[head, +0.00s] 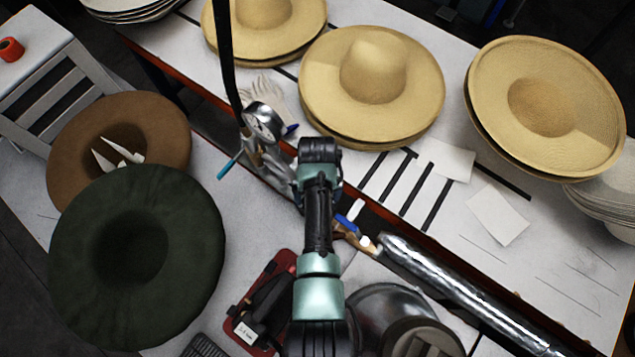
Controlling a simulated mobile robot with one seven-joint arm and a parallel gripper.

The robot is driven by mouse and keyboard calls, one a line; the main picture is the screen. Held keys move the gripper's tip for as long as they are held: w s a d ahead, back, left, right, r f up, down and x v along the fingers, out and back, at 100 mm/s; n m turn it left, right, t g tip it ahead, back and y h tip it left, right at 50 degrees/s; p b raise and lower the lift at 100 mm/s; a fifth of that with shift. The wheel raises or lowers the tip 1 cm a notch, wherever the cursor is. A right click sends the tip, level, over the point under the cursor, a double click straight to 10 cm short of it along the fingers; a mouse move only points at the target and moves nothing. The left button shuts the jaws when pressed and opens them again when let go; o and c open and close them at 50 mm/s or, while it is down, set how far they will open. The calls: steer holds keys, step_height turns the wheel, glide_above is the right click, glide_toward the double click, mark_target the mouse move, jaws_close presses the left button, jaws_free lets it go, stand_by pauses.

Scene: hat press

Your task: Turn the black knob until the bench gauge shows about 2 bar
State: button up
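The gauge (264,122) is a round white dial in a metal case, left of my arm at the edge of the bench. Its face is tilted and small, so I cannot read the needle. Metal fittings (272,160) sit just below it, beside a light blue handle (229,166). I cannot make out the black knob; my arm covers part of this area. My arm reaches up from the bottom middle, and its black wrist (319,150) is just right of the gauge. My gripper's fingers are hidden behind the wrist, so I cannot see whether they hold anything.
Straw hats (372,85) stand on the white bench beyond. A green hat (137,255) and a brown hat (160,125) lie at left. A shiny metal pipe (460,290) runs to the lower right. A dark hose (225,55) rises by the gauge.

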step_height(320, 180, up, 13)
steer(key=b, duration=0.1)
stand_by(0.3)
steer(key=shift+f, duration=0.1)
stand_by(0.4)
